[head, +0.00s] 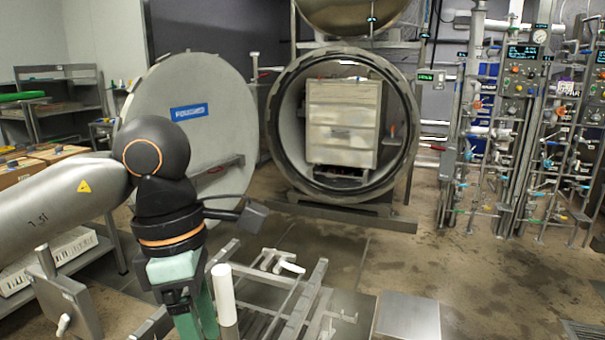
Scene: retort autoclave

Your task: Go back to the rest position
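My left arm comes in from the left, with its wrist bent downward. My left gripper (188,310) has green parts and points down at the bottom edge of the head view. Its fingertips are cut off or hidden, so I cannot tell whether it is open or shut. A white upright cylinder (223,290) stands just right of it; I cannot tell if they touch. The retort (275,125) stands open in the middle, with a pale stacked load (343,120) inside. Its round door (215,140) is swung out to the left. My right gripper is not in view.
A metal rail frame (285,300) lies low in front of the retort, close to my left gripper. A pipe and valve panel (520,110) stands at the right. Shelves with boxes (40,165) are at the left. Wet floor (400,265) is open at centre right.

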